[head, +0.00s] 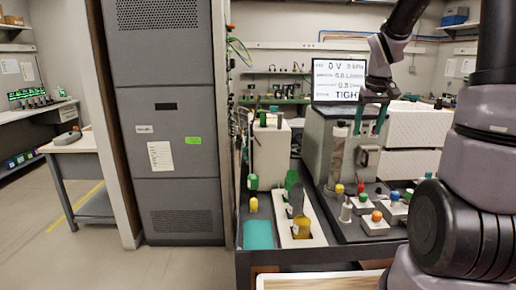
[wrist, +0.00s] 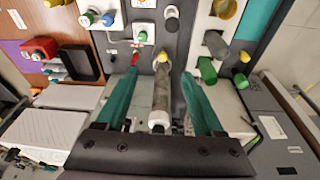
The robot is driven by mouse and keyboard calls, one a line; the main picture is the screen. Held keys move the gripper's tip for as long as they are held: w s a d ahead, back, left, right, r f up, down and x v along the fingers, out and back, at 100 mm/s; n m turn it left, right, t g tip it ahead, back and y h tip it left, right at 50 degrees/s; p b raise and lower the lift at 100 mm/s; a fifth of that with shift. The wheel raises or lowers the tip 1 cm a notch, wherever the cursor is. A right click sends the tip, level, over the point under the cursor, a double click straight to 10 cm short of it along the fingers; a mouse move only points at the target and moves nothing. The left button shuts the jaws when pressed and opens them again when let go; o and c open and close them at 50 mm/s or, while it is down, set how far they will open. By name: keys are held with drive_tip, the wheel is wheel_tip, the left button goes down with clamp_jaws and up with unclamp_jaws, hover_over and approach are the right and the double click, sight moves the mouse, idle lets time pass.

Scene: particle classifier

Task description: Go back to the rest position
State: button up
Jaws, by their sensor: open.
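My gripper (head: 369,120) is open, with two teal fingers pointing down. In the head view it hangs in front of the grey classifier machine, just right of an upright clear tube (head: 337,158) with greyish contents. In the wrist view my gripper (wrist: 158,78) has its fingers apart. The tube with a white end (wrist: 160,118) shows in the gap between them, touching neither finger as far as I can see. How far the tube lies beyond the fingertips I cannot tell.
Knobs and small blocks cover the dark bench top (head: 350,232). A white rack (head: 312,232) holds a yellow-ended container (head: 301,228). A teal pad (head: 258,235) lies left. Floor is free at left.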

drive_tip(key=s+a+r+m+t, duration=0.1)
drive_tip(key=s+a+r, duration=0.2)
drive_tip(key=s, duration=0.3)
drive_tip(key=s+a+r+m+t+y, duration=0.1)
drive_tip(key=s+a+r+t, duration=0.1)
drive_tip(key=s+r, duration=0.3)
drive_tip(key=s+a+r+m+t+y, duration=0.1)
drive_tip(key=s+a+r, duration=0.3)
drive_tip(key=s, duration=0.4)
drive_tip(key=shift+s+m+t, duration=0.3)
drive_tip(key=shift+s+m, duration=0.1)
drive_tip(key=shift+m, duration=0.1)
